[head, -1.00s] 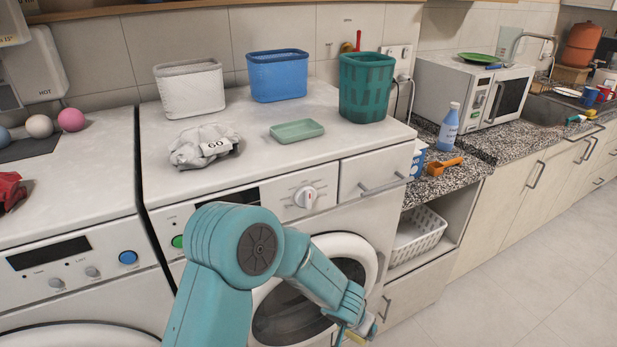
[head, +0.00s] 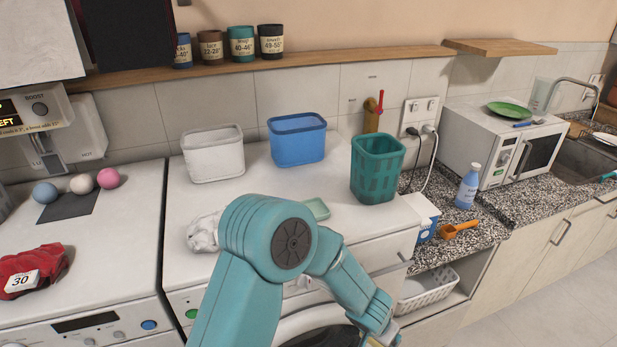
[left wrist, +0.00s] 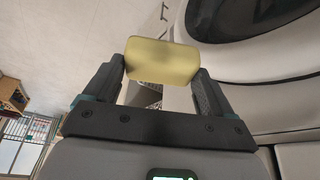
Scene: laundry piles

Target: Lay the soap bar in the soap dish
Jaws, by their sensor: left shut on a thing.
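The yellow soap bar (left wrist: 162,58) is held between the two fingers of my left gripper (left wrist: 160,72) in the left wrist view. In the head view that gripper (head: 384,338) is at the bottom edge, low in front of the right washing machine, mostly cut off. The pale green soap dish (head: 317,208) lies on top of that machine, up and left of the gripper. My teal arm hides much of the dish; the part I see looks empty. My right gripper is not in view.
On the machine top (head: 345,223) stand a white basket (head: 213,155), a blue basket (head: 297,141) and a green basket (head: 377,168). A crumpled white cloth (head: 203,234) lies left of the dish, partly behind my arm. A blue bottle (head: 468,187) stands on the counter.

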